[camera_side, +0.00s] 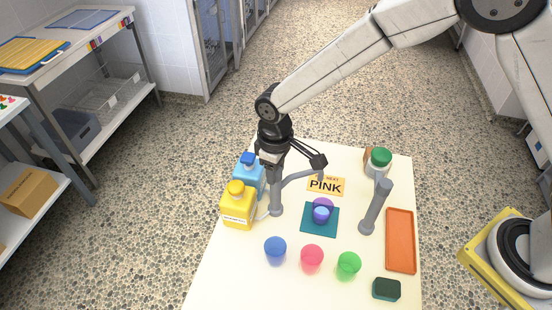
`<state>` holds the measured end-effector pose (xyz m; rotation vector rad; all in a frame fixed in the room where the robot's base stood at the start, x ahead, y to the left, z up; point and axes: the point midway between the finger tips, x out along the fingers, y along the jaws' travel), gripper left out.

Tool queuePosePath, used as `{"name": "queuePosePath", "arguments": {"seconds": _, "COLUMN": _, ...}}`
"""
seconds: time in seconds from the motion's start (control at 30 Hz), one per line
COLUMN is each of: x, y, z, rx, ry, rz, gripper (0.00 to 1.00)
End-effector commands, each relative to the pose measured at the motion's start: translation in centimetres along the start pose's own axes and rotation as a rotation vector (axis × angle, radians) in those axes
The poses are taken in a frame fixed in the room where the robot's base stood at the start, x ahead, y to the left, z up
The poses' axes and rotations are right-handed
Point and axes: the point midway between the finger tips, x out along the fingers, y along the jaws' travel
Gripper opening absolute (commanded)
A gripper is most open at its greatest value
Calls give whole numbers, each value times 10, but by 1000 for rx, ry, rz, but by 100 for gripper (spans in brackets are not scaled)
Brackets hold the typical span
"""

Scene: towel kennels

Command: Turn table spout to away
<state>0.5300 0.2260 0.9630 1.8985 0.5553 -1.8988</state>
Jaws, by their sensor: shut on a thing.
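The grey table spout (276,196) stands on the cream table as an upright post. Its curved arm reaches to the right, ending near the PINK card. My gripper (291,158) is at the top of the post and shut on the spout. The exact contact is hidden by the dark gripper parts. A dark finger linkage sticks out to the right above the spout's arm.
A yellow bottle (238,208) and a blue bottle (248,178) stand close left of the spout. Purple and light-blue cups (321,211) sit on a teal mat (309,229). Blue, pink and green cups stand in front. A grey lever (375,208) and orange tray (400,241) are right.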

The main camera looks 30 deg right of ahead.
Motion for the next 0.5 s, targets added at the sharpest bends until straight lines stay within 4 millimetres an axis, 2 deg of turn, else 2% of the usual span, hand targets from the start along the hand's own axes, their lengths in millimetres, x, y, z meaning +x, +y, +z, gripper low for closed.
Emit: {"name": "queuePosePath", "arguments": {"seconds": 0.5, "x": -1, "y": 0, "z": 0, "rx": -490, "ry": 1, "rz": 0, "gripper": 0}}
